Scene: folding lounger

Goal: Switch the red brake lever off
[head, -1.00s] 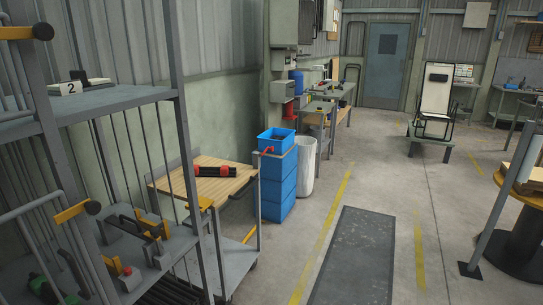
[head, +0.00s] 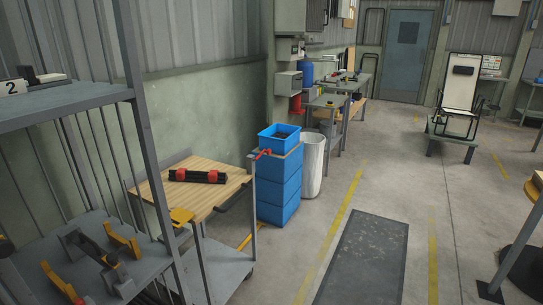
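A small red lever (head: 263,154) sits at the top of a grey upright post at the right corner of a wood-topped cart (head: 222,196). It may be the brake lever. It is small here, and I cannot tell which position it is in. The folding lounger (head: 462,85), with a pale back and seat, a dark headrest and a dark frame, stands on a low green-grey platform (head: 450,140) at the far right. Neither of my grippers is in view.
A grey shelf rack (head: 140,145) stands close at left. Stacked blue crates (head: 279,188) and a white bin (head: 312,165) stand beside the cart. A dark floor mat (head: 364,260) lies on open floor to the right. A table edge (head: 535,190) shows at far right.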

